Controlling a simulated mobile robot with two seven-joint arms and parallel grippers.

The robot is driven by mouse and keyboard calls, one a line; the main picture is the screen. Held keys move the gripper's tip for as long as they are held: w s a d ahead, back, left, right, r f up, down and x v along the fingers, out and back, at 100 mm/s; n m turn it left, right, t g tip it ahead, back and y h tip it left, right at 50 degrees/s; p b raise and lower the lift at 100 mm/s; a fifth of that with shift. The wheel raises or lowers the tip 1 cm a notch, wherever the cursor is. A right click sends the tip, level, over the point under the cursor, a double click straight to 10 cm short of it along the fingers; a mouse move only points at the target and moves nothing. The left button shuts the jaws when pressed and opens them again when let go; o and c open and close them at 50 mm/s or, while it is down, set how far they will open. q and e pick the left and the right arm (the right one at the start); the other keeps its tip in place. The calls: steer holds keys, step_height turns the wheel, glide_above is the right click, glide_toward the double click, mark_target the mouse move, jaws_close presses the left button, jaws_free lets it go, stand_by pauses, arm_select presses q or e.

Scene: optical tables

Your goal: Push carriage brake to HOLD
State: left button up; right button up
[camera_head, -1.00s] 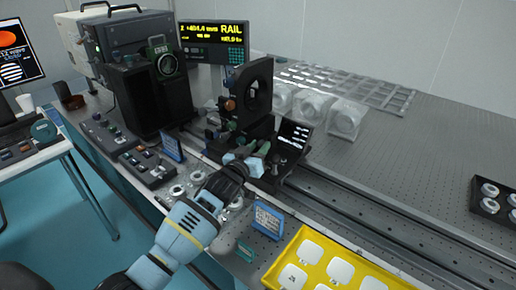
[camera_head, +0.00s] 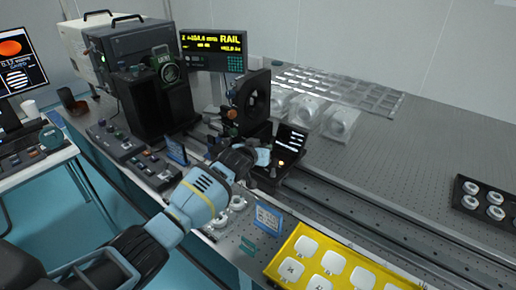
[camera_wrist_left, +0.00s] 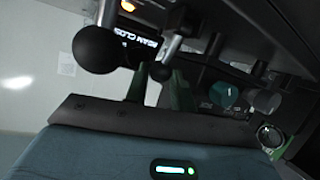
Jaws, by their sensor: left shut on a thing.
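The black rail carriage with its upright ring mount (camera_head: 254,97) stands on the rail at the middle of the head view. A small dark panel (camera_head: 291,139) with pale lettering and an orange spot tilts up on its right. My left gripper (camera_head: 262,157) is at the carriage's front side, shut on what seems to be the brake lever; the arm hides most of it. In the left wrist view, a black ball knob (camera_wrist_left: 97,50) on a metal stem hangs close ahead. A smaller dark knob (camera_wrist_left: 160,70) sits near the greenish fingers (camera_wrist_left: 152,90). HOLD markings are not readable.
A yellow tray (camera_head: 330,262) of white pieces and a blue sign (camera_head: 267,217) stand in front. Control boxes (camera_head: 147,168) stand to the left. The rail (camera_head: 380,215) runs clear to the right.

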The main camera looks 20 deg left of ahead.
arm_select(q)
steer(key=shift+w+d+g+y, duration=0.25)
steer(key=shift+w+g, duration=0.2)
steer(key=shift+g, duration=0.35)
arm_select(e)
steer(key=shift+w+d+r, duration=0.2)
steer(key=shift+w+r, duration=0.05)
steer(key=shift+r, duration=0.05)
arm_select(q)
steer(key=shift+a, duration=0.1)
arm_select(e)
steer(key=shift+a, duration=0.1)
arm_select(q)
steer(key=o, duration=0.7)
arm_select(e)
steer(key=shift+w+r, duration=0.15)
arm_select(q)
steer(key=p+v, duration=0.2)
steer(key=v, duration=0.5)
steer(key=shift+s+r, duration=0.15)
steer(key=shift+s, duration=0.2)
arm_select(e)
steer(key=w+r, duration=0.1)
steer(key=w+r+t, duration=0.1)
steer(key=shift+w+d+r, duration=0.25)
steer(key=shift+d+r, duration=0.05)
steer(key=shift+r, duration=0.1)
